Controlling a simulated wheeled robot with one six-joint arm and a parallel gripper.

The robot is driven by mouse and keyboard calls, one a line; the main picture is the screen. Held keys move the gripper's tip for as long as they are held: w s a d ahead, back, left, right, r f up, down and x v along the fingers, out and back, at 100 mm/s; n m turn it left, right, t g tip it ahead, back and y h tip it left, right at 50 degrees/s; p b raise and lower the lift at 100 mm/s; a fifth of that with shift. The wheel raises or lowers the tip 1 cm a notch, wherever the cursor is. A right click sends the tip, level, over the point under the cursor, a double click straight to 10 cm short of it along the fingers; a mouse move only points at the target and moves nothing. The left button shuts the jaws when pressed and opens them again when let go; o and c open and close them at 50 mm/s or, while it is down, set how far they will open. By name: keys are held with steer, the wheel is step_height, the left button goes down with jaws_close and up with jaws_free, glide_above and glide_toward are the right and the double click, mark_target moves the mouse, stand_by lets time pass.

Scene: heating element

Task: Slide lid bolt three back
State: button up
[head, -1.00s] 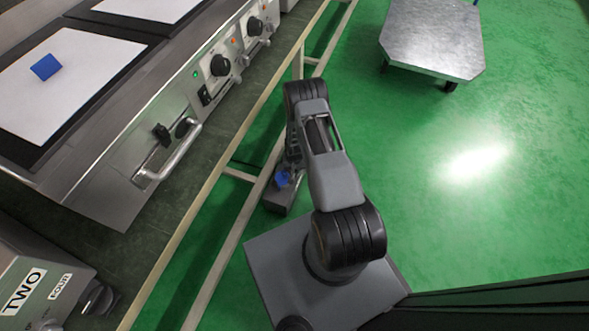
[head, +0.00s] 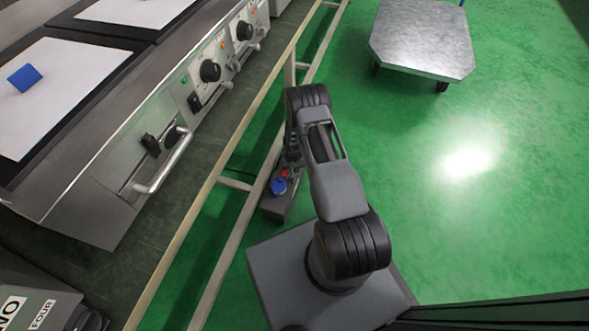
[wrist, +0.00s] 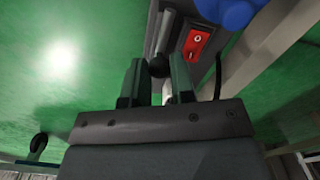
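A steel cabinet front in the head view carries a curved handle (head: 166,166) and, beside it, a small black knob (head: 150,144) over a dark slot. I see no mark that says "three", so I cannot tell whether this knob is the lid bolt. My gripper (wrist: 157,72) shows in the wrist view with its two fingers apart and a gap between them. A black ball shows in line with the gap; I cannot tell if the fingers touch it. In the head view my arm is folded over my base, clear of the cabinet, and the fingers cannot be made out.
A dark bench with a pale edge rail (head: 203,205) lies between me and the cabinet. A grey box (head: 45,285) labelled FOUR stands lower left. A blue block (head: 24,78) lies on a white plate. A metal cart (head: 420,42) stands upper right; green floor right is open.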

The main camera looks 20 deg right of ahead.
steer(key=o, duration=0.4)
steer(key=shift+r, duration=0.15)
step_height(320, 180, up, 14)
steer(key=p, duration=0.5)
steer(key=shift+f, duration=0.2)
steer(key=s+a+r+n+t+p, duration=0.15)
steer(key=r+p, duration=0.55)
steer(key=r, duration=1.1)
steer(key=a+r+p, duration=0.2)
steer(key=r+p, duration=0.5)
steer(key=r, duration=1.2)
steer(key=s+a+r+n+p, duration=0.1)
steer(key=s+r+p, duration=0.4)
steer(key=r, duration=0.5)
steer(key=s+a+r+t+p, duration=0.1)
steer(key=s+r+p, duration=0.4)
steer(key=r, duration=0.5)
steer(key=s+a+r+n+t+p, duration=0.1)
steer(key=s+a+r+p, duration=0.2)
steer(key=s+r+p, duration=0.2)
steer(key=s+r, duration=0.3)
steer(key=r, duration=0.2)
steer(key=shift+r+n, duration=0.3)
steer(key=shift+n, duration=0.05)
